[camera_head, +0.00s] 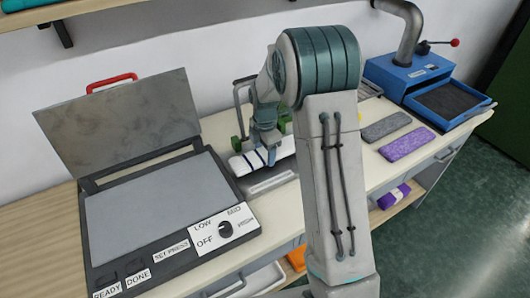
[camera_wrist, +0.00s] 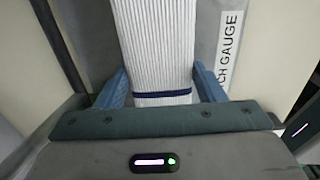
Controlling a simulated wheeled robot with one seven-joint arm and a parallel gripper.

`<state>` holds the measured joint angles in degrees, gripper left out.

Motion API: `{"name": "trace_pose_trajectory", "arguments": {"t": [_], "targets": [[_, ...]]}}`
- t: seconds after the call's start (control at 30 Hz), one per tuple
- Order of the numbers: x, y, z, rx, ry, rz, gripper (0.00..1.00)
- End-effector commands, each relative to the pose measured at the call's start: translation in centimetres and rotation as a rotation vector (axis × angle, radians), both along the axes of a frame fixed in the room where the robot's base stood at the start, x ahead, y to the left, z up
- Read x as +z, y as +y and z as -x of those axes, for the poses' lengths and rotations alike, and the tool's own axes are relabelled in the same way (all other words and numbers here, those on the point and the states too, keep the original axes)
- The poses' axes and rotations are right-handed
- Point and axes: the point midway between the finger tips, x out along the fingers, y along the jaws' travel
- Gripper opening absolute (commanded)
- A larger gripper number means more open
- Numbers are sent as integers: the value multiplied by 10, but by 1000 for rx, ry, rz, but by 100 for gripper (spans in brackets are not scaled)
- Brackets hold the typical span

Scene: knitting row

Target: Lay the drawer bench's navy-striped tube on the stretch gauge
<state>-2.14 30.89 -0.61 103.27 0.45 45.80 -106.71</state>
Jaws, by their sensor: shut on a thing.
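The navy-striped tube (camera_head: 240,166) is white, ribbed knit with dark navy bands. My gripper (camera_head: 265,153) is shut on it from above, and my arm hides part of it in the head view. In the wrist view the tube (camera_wrist: 155,45) runs between the two blue fingers of my gripper (camera_wrist: 161,90), with one navy band near them. The stretch gauge (camera_head: 270,183) is a grey plate with green parts, under the tube. Its label, partly cut off, shows beside the tube on the gauge (camera_wrist: 207,40). I cannot tell whether the tube touches the plate.
A press (camera_head: 155,205) with its dark lid (camera_head: 120,125) raised stands left. A grey knitted piece (camera_head: 385,126) and a purple one (camera_head: 407,143) lie right on the bench. A blue box (camera_head: 410,75) stands beyond. A purple roll (camera_head: 394,196) and an orange item (camera_head: 297,258) are below.

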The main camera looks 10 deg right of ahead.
Motion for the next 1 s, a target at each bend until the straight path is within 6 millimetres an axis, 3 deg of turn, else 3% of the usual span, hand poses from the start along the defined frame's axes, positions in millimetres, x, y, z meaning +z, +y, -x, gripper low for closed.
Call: {"name": "trace_pose_trajectory", "arguments": {"t": [0.13, 0.5, 0.53, 0.6, 1.0], "targets": [[-14, 0, 1, -1, 2, 0, 41], [-20, 0, 0, -1, 0, 0, 41], [-19, 0, 0, 0, 0, 0, 68], [-18, 0, 0, -1, 0, 0, 84], [-11, -1, 0, -1, -2, -1, 84]]}}
